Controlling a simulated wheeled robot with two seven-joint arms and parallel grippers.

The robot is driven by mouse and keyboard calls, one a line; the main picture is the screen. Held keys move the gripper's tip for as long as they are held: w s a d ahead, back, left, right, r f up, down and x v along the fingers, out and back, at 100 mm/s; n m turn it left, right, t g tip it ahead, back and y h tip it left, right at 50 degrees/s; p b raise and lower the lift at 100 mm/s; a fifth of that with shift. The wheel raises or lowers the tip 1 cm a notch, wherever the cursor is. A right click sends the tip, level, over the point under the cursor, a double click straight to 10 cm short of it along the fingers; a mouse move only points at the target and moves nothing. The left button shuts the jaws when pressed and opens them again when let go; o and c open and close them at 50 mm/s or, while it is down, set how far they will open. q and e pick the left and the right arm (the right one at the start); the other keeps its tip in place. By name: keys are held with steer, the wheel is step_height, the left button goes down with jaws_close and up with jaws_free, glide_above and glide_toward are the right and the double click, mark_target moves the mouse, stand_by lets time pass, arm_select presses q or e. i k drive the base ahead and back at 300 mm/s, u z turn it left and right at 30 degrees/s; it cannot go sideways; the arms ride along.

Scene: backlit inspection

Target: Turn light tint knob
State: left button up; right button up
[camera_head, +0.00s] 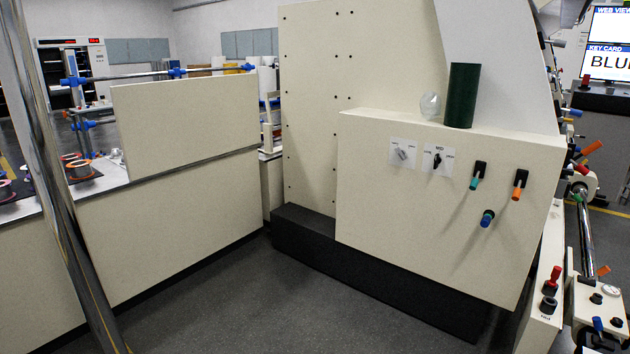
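A cream cabinet front (390,220) stands right of the middle. It carries two knobs on white label plates: a grey knob (401,155) at the left and a black knob (437,161) to its right. The label print is too small to read, so I cannot tell which is the light tint knob. The grey knob looks tilted; the black one points near upright. Neither of my grippers is in view, and nothing touches the knobs.
Teal (475,182), orange (518,190) and blue (487,218) levers sit right of the knobs. A green cylinder (462,95) and a clear bulb (429,105) stand on the ledge. A metal pole (60,170) crosses the left. Grey floor (250,310) in front is clear.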

mark_target(402, 152)
steer(key=u, duration=0.6)
steer(key=i, duration=2.55)
steer(key=z, duration=0.35)
steer(key=i, duration=1.3)
steer(key=z, duration=1.1)
